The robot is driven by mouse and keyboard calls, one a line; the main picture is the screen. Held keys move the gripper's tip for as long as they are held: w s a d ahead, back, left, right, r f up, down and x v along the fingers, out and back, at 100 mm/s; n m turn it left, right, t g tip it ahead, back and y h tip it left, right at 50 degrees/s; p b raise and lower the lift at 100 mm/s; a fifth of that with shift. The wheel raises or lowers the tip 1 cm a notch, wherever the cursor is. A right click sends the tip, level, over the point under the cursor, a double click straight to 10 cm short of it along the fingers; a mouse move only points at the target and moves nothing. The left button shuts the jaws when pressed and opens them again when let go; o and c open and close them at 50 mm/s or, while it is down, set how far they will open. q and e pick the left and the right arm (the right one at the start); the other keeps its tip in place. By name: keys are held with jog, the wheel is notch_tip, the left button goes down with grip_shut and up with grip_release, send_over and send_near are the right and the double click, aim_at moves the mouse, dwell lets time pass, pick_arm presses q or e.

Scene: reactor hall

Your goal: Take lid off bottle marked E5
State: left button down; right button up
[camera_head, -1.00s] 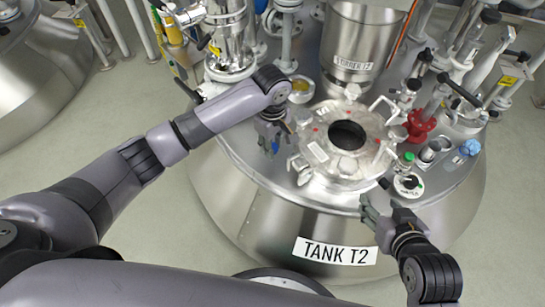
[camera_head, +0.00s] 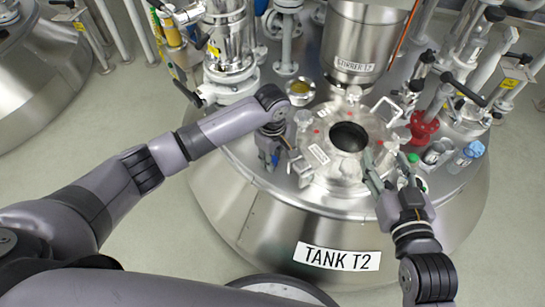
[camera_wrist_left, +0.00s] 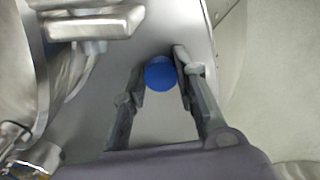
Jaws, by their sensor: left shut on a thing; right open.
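My left gripper (camera_head: 270,158) is at the left part of the tank top, beside the open round hatch. It is shut on a round blue lid (camera_wrist_left: 160,73), which sits between the two fingertips in the left wrist view. The bottle under this lid is hidden and no E5 mark can be read. My right gripper (camera_head: 387,160) is open and empty at the right side of the hatch flange, its fingers pointing up the picture. A second blue lid (camera_head: 474,149) tops a clear bottle (camera_head: 458,163) at the right of the tank top.
The tank (camera_head: 240,220) carries a flange (camera_head: 325,170) with an open hatch (camera_head: 348,137). A red valve (camera_head: 424,127), clamps and pipes crowd the right and back. The front of the tank top is mostly bare metal.

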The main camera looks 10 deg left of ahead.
pick_arm(q)
jog(key=shift+f, duration=0.15)
jog(key=c, duration=1.3)
grip_release()
pick_arm(e)
jog(key=shift+s+d+f+g, duration=0.1)
jog(key=shift+s+f+g, duration=0.05)
jog(key=shift+f+g, duration=0.2)
